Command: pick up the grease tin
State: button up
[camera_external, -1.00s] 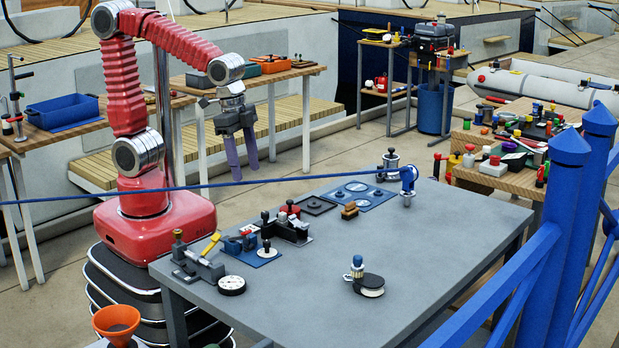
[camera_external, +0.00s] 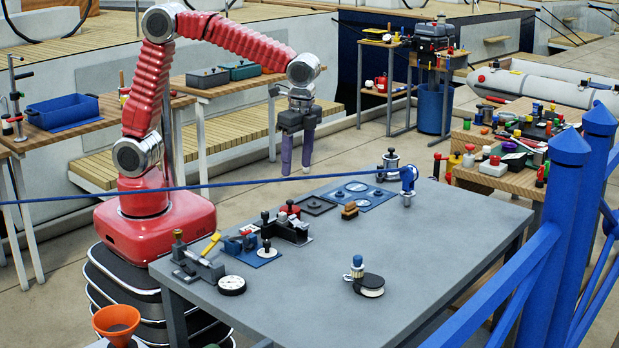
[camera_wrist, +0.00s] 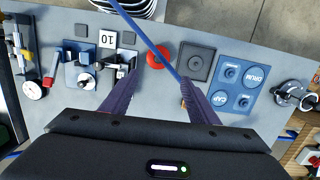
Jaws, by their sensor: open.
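A round red tin with a dark knob, which looks like the grease tin (camera_wrist: 158,57), sits on the grey table. In the outside view the red tin (camera_external: 290,209) is partly hidden behind dark fittings near the table's far left edge. My gripper (camera_external: 296,168) hangs above and behind the table's far edge, fingers pointing down. It is open and empty. In the wrist view its two purple fingers (camera_wrist: 160,78) are spread on either side, with the red tin ahead between their tips and apart from them.
A blue line (camera_external: 250,183) runs across the space near the far side of the table (camera_external: 440,240). A square black plate (camera_wrist: 195,62) and a blue board (camera_wrist: 240,84) lie right of the tin. Blue railings (camera_external: 565,220) stand at right. The table's front middle is mostly clear.

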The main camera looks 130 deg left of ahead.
aim_at(291, 201)
jog(key=shift+s+d, duration=0.1)
jog(key=shift+s, duration=0.05)
jog(key=shift+f, duration=0.1)
jog(key=shift+s+f, duration=0.2)
jog(key=shift+f, duration=1.2)
jog(key=shift+s+f, duration=0.15)
jog(key=shift+f, duration=1.3)
jog(key=shift+s+f, duration=0.2)
jog(key=shift+f, duration=1.2)
jog(key=shift+s+d+f, duration=0.1)
jog(key=shift+s+f, duration=0.05)
jog(key=shift+f, duration=1.15)
jog(key=shift+s+d+f, duration=0.1)
jog(key=shift+s+f, duration=0.05)
jog(key=shift+f, duration=1.15)
jog(key=shift+c, duration=0.3)
jog(key=c, duration=1.2)
